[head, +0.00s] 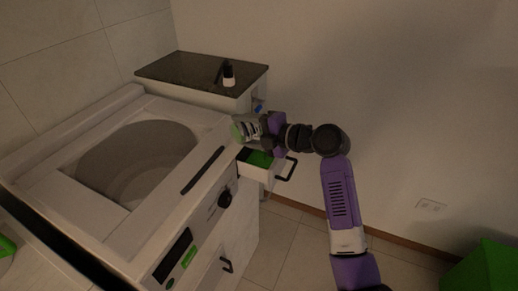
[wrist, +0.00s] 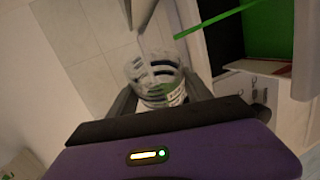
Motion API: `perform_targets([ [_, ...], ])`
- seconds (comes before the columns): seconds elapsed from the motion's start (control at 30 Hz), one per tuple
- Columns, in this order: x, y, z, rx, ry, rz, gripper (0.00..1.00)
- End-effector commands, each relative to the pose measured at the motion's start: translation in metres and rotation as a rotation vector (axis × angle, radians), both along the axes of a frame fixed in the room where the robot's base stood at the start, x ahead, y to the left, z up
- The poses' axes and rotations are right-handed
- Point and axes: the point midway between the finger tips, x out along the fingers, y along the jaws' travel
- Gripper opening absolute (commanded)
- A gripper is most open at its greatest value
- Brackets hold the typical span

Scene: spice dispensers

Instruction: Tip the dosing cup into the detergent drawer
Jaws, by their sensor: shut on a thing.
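The detergent drawer (head: 254,170) is pulled out from the white machine, with a green inside and a black handle. It also shows at the upper right of the wrist view (wrist: 308,50). My gripper (head: 248,129) is shut on the dosing cup (head: 239,131), beside and above the drawer's left end in the head view. In the wrist view the clear, dark-banded cup (wrist: 155,78) sits between my fingers, left of the green drawer inside.
The white machine (head: 108,215) has a round drum opening and a control knob (head: 225,199). A dark-topped cabinet (head: 190,72) behind holds a small dark-and-white bottle (head: 229,78). A green box (head: 485,268) stands at lower right. Tiled floor (head: 290,250) is open below the drawer.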

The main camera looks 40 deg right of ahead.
Motion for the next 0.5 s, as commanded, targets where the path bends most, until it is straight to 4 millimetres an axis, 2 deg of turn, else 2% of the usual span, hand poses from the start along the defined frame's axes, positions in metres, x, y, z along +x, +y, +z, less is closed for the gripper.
perform_targets([
  [0.5, -0.0004, -0.0022, -0.0028, 0.057, -0.011, -0.001, 0.07],
])
